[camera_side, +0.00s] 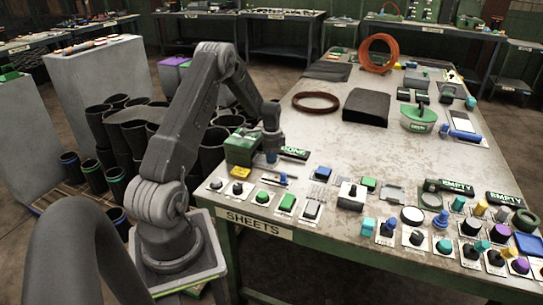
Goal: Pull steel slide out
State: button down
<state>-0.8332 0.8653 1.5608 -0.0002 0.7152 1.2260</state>
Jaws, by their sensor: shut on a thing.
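My gripper (271,150) points down at the left end of the workbench, just right of a green block-shaped fixture (240,148). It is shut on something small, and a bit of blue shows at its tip. I cannot make out the steel slide for certain; the jaws and the held part are too small to tell apart here. A small label reading DONE (294,153) lies just right of the gripper.
Rows of small buttons and knobs on plates fill the near part of the bench (330,130). Dark cylinders (92,176) crowd the left.

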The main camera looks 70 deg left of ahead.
jog(key=w+d, duration=0.7)
jog(key=shift+w+d, duration=0.2)
jog(key=shift+w, duration=0.05)
jog(key=c, duration=1.3)
grip_release()
jog(key=shift+d, duration=0.1)
jog(key=o, duration=0.3)
notch_tip(320, 180, up, 14)
